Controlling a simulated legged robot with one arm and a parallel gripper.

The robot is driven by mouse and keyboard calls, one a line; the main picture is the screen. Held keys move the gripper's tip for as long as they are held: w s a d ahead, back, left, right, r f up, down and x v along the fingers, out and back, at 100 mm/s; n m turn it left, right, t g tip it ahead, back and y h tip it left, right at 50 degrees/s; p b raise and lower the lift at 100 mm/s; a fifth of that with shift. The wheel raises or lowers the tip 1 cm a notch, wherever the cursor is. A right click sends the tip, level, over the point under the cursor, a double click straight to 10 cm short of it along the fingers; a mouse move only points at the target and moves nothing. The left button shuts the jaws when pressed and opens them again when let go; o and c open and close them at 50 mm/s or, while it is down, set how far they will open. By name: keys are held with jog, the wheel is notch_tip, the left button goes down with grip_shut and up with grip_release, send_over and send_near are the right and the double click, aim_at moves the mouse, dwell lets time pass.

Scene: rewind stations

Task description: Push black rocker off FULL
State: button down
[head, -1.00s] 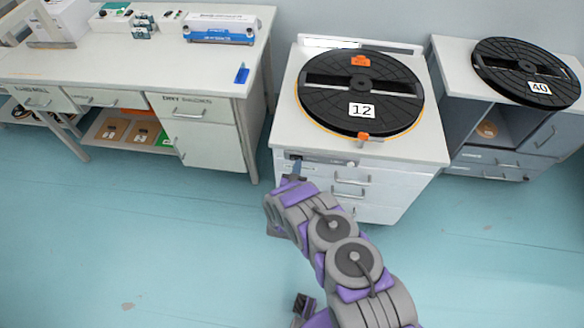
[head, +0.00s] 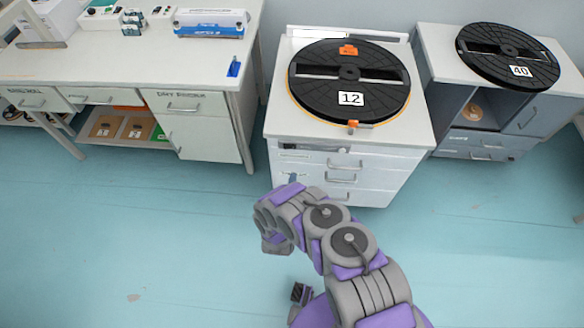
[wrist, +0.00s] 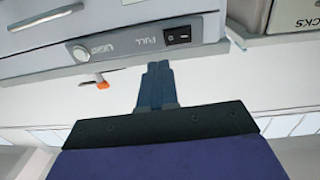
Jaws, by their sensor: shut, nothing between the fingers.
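The black rocker (wrist: 178,36) sits in a dark frame on the grey control panel (wrist: 120,44), right beside the word FULL in the wrist view. Which way it is tipped is too small to tell. My gripper (wrist: 158,68) is shut and empty, with its fingertips just below the rocker in that picture and apart from it. In the head view my gripper (head: 292,179) is in front of the white cabinet (head: 310,183) that carries the reel marked 12 (head: 330,104). The rocker cannot be made out there.
A round knob (wrist: 80,53) is on the same panel, left of FULL. An orange piece (wrist: 101,85) shows near the panel. A second cabinet with the reel marked 40 (head: 500,72) stands right, a white desk (head: 120,75) left. The floor in front is clear.

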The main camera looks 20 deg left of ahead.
jog(key=shift+s+d+f, duration=0.15)
jog(key=shift+s+d, duration=0.05)
jog(key=shift+s, duration=0.8)
